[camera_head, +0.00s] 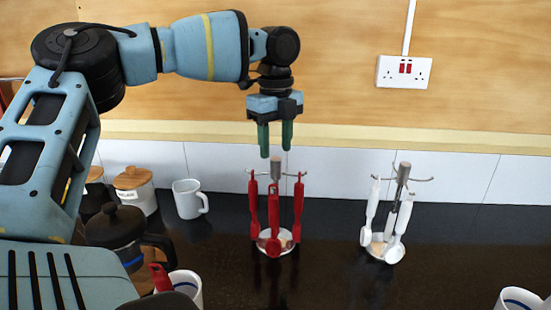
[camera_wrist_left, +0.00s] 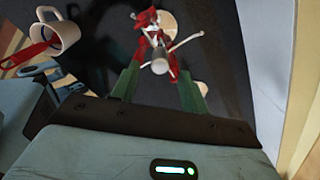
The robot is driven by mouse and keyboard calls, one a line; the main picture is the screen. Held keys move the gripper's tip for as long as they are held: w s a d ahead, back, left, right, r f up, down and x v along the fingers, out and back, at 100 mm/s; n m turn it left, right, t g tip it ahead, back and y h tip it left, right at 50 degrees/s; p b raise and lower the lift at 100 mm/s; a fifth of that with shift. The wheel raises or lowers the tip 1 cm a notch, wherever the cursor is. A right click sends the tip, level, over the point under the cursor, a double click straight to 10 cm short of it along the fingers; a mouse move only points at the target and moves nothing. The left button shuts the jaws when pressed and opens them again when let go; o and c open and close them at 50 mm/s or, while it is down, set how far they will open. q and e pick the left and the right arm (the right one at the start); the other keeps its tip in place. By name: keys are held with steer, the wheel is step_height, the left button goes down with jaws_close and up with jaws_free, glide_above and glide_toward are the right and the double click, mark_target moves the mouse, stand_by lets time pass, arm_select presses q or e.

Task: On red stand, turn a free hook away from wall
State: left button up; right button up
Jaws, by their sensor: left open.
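The red stand (camera_head: 276,170) has a grey metal post, thin hooks and a pale round base on the dark counter. Several red utensils (camera_head: 298,205) hang around it. In the left wrist view the post top (camera_wrist_left: 160,66) shows between the fingers. A bare-looking hook (camera_wrist_left: 188,40) reaches from it to the upper right, toward the wall side. Another thin arm reaches left; its end is hard to make out. My left gripper (camera_head: 276,152) is open and empty, pointing down just above the post top. I see no contact. My right gripper is not in view.
A similar stand with white utensils (camera_head: 371,203) stands to the right. A white mug (camera_head: 187,199), jars (camera_head: 135,190) and a dark coffee press (camera_head: 115,230) are at left. The tiled wall (camera_head: 340,175) is close behind. Counter between the stands is clear.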

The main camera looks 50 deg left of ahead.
mark_target(276, 158)
arm_select(q)
steer(key=shift+f, duration=2.1)
jaws_close()
